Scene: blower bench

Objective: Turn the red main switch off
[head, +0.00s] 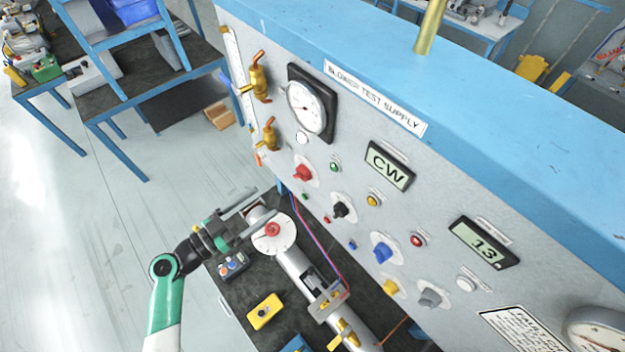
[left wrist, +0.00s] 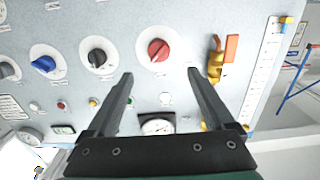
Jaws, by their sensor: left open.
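The red main switch (head: 303,173) is a red rotary knob on a round white plate on the grey panel, below the dial gauge. In the left wrist view the red knob (left wrist: 158,50) shows beyond the fingertips, roughly centred between them. Its label is too small to read. My left gripper (head: 267,201) is open and empty, in front of the panel and left of the knob in the head view. In the left wrist view both fingers (left wrist: 160,73) point toward the panel, apart from the knob. My right gripper is not in view.
A black knob (head: 340,210) and a blue knob (head: 382,252) sit right of the red one. Brass valves (head: 260,80) stick out at the panel's left edge. Below is the blower pipe (head: 295,265) with a yellow box (head: 264,311).

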